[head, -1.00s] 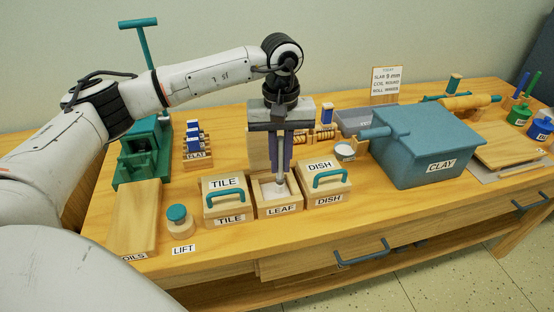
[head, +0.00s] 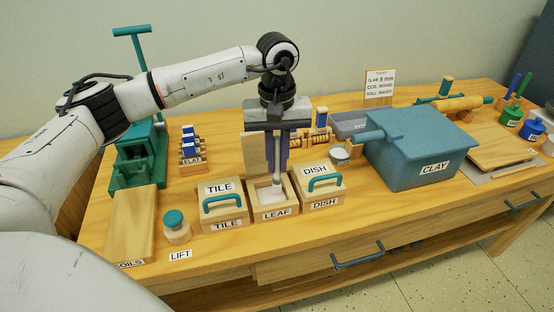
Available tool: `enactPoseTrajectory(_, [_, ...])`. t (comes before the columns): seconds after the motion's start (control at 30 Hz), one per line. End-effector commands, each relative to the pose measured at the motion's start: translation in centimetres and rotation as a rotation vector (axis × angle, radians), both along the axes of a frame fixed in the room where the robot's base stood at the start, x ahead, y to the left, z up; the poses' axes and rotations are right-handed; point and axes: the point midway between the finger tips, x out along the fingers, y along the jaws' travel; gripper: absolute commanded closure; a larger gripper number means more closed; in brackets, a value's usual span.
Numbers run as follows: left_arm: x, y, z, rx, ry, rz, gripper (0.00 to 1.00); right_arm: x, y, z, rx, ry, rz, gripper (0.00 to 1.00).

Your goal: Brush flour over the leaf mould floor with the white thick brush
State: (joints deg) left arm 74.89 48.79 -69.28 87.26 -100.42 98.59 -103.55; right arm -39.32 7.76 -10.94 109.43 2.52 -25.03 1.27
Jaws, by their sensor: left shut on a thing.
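The leaf mould (head: 274,213) is an open wooden box labelled LEAF, between the TILE and DISH moulds, with a pale floor. My left gripper (head: 277,153) is above it, pointing down and shut on the white thick brush (head: 279,164). The brush is upright, with its lower end inside the leaf mould. Whether its bristles touch the floor is hard to tell. A small round pot (head: 340,154) with white contents, perhaps flour, stands right of the gripper. My right gripper is not in view.
The lidded TILE mould (head: 225,214) and DISH mould (head: 324,199) flank the leaf mould closely. The blue CLAY bin (head: 420,155) stands to the right. A jar (head: 176,227) and the COILS board (head: 131,222) are at the left. A pale board stands behind the gripper.

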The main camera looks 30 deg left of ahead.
Motion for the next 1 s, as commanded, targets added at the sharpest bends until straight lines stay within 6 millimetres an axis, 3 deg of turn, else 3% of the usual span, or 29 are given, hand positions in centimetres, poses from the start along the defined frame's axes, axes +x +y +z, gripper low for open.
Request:
enactPoseTrajectory(0.23, [0.0,0.0,0.9,0.0,-0.001,0.0,1.0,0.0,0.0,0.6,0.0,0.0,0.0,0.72])
enactPoseTrajectory(1.0, [0.0,0.0,8.1,0.0,0.0,0.0,1.0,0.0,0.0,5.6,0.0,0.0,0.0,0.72])
